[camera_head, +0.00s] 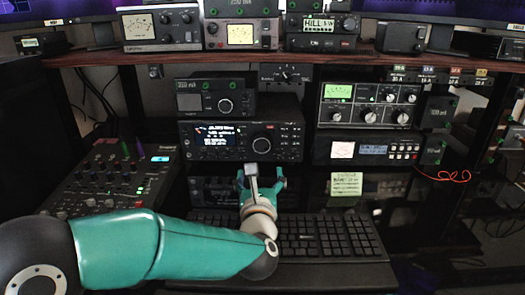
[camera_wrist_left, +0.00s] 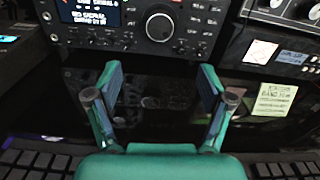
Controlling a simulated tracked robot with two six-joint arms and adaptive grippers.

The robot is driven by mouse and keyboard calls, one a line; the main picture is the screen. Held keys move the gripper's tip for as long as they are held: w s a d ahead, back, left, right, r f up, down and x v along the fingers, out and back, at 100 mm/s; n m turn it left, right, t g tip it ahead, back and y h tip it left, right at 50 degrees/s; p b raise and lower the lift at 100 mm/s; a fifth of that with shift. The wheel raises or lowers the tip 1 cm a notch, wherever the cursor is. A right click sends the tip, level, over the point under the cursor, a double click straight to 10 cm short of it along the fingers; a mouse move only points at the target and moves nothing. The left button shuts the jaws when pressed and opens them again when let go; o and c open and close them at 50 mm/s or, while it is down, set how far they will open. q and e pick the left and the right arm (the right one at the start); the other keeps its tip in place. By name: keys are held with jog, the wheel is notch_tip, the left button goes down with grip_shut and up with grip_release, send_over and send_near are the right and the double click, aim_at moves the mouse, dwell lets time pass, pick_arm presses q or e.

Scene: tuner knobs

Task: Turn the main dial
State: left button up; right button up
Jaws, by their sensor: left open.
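The main dial (camera_head: 261,145) is the large round knob on the front of the black radio (camera_head: 220,154) with the lit display, at the middle of the rack. It also shows at the top centre of the left wrist view (camera_wrist_left: 160,27). My left gripper (camera_head: 262,177) is just below and in front of the radio, over the keyboard's back edge. In the left wrist view my left gripper (camera_wrist_left: 160,82) has its fingers spread, with nothing between them. The dial lies beyond the fingertips, apart from them. My right gripper is not in view.
A black keyboard (camera_head: 325,236) lies below the gripper. A mixer panel (camera_head: 105,180) stands at the left. A smaller radio (camera_head: 215,98) sits above the main one, and other units with knobs (camera_head: 370,104) stand at the right. A wooden shelf (camera_head: 220,58) runs above.

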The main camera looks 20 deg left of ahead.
aim_at(262, 146)
pick_arm(q)
jog(key=p+x, duration=0.1)
jog(key=x, duration=1.3)
jog(key=shift+w+f, duration=0.1)
jog(key=shift+c, duration=0.2)
jog(key=c, duration=1.1)
